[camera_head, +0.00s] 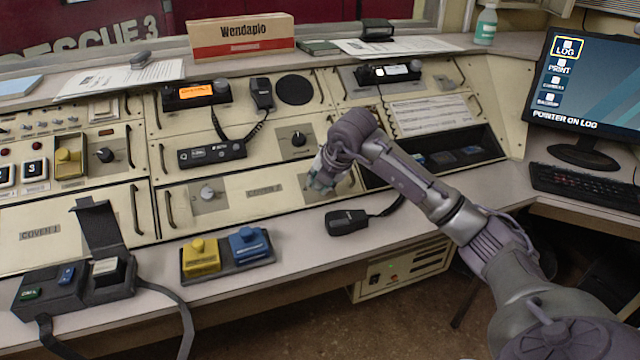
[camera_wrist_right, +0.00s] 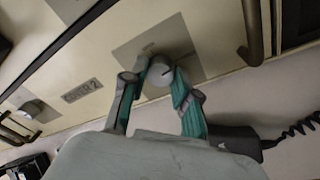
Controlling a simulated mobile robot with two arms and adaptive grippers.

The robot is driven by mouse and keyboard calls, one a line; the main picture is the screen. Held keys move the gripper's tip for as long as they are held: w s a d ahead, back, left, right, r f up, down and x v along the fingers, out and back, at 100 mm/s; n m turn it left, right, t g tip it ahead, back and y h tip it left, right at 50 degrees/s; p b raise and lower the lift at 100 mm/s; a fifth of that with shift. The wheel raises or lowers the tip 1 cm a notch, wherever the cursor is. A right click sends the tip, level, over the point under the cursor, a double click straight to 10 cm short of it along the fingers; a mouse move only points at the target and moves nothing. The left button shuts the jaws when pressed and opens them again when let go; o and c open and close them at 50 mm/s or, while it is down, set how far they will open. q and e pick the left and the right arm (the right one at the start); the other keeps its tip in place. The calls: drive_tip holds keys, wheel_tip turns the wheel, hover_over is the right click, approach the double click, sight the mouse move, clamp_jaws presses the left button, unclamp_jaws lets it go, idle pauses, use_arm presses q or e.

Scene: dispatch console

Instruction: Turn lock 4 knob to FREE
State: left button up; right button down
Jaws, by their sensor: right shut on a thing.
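My right gripper (camera_head: 320,182) is at the lower sloped panel of the console, right of a grey label plate (camera_head: 265,191). In the right wrist view its two teal fingers (camera_wrist_right: 163,82) are closed on a round grey knob (camera_wrist_right: 159,72), which sits on a grey square plate (camera_wrist_right: 145,45). The knob is hidden behind the gripper in the head view. I cannot read any lock number or FREE mark, so I cannot tell the knob's setting. My left gripper is not in view.
Another silver knob (camera_head: 207,193) is left of the label. A black knob (camera_head: 298,139) is above. Metal handles (camera_wrist_right: 252,30) stand beside the held knob. A handset (camera_head: 347,222) with a coiled cord and yellow (camera_head: 201,257) and blue (camera_head: 249,244) blocks lie on the front ledge.

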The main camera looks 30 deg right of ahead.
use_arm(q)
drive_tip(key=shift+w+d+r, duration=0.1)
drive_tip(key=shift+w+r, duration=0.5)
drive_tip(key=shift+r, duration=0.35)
use_arm(e)
drive_tip(key=shift+m, duration=1.1)
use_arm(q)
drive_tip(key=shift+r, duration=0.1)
use_arm(e)
drive_tip(key=c, duration=0.9)
unclamp_jaws()
drive_tip(key=shift+o, duration=0.2)
drive_tip(key=v, duration=1.2)
